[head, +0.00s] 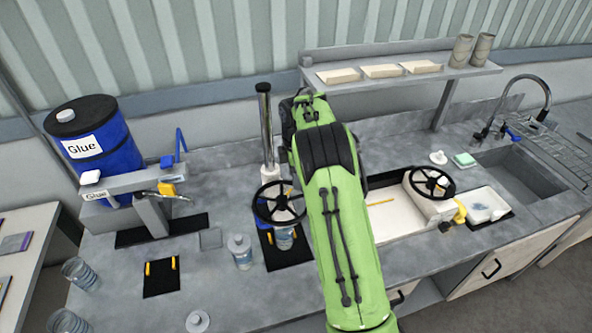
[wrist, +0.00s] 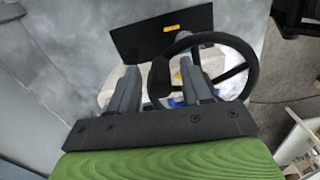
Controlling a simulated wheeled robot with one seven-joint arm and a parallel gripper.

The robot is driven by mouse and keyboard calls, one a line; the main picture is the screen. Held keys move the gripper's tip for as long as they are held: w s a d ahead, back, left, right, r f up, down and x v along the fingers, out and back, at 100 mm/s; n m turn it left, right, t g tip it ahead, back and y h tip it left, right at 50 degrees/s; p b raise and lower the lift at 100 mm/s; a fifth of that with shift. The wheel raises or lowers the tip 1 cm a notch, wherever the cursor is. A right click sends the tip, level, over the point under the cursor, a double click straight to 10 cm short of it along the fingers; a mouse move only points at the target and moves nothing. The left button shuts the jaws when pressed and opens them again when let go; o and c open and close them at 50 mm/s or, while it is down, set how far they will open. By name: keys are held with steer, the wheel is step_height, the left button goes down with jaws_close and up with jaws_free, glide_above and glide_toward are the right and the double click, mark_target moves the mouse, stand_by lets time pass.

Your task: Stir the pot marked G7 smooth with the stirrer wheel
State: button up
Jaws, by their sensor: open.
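The black spoked stirrer wheel (head: 279,203) sits by the upright metal column on the bench. A clear pot with a blue band (head: 284,238) stands under it on a black mat; no G7 mark is readable. In the wrist view the wheel (wrist: 246,80) is close. My gripper (wrist: 160,70) is open, its two grey fingers upright in the picture. The left part of the rim shows between the fingers, and the right finger overlaps the wheel's inside. I cannot tell whether they touch it. In the head view my green arm hides the gripper's fingers.
A clear lidded jar (head: 240,250) stands left of the mat. A blue glue drum (head: 95,140) and its dispenser are at the left. Right of my arm are a white tray (head: 392,217), a second black wheel (head: 432,182) and a sink (head: 532,170). A shelf (head: 400,77) runs behind.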

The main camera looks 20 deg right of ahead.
step_height(320, 180, up, 16)
steer(key=p, duration=0.1)
steer(key=shift+f, duration=0.2)
